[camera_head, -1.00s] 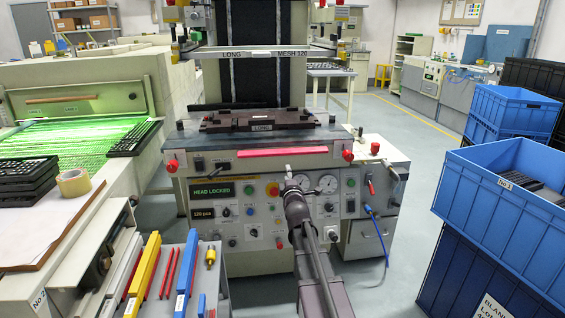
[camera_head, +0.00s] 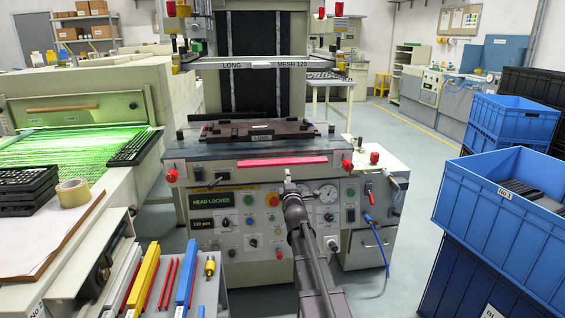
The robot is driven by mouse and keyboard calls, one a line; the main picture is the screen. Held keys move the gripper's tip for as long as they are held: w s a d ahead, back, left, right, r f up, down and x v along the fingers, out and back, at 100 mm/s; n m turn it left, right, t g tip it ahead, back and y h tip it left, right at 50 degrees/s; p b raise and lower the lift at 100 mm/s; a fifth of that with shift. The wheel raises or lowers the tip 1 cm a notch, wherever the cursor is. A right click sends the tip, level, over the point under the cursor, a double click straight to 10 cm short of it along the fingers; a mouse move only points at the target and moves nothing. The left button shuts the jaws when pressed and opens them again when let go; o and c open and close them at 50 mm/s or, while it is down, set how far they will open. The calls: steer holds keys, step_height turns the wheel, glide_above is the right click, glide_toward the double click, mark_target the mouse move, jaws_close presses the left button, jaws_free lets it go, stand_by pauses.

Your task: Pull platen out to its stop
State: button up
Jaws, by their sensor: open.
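The platen (camera_head: 225,133) is a dark plate on top of the printing machine, under the raised screen frame.
The machine's panel (camera_head: 240,222) has knobs, gauges and a HEAD LOCKED display (camera_head: 212,197). Blue crates (camera_head: 505,210) stand at the right. A tool tray (camera_head: 205,290) and a green-lit dryer conveyor (camera_head: 60,148) are at the left. The floor (camera_head: 415,200) right of the machine is clear.

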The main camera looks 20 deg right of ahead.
mark_target(283, 165)
steer(key=p+x, duration=0.2)
steer(key=x, duration=0.8)
steer(key=shift+w+d, duration=0.1)
steer(key=shift+w, duration=0.15)
jaws_close()
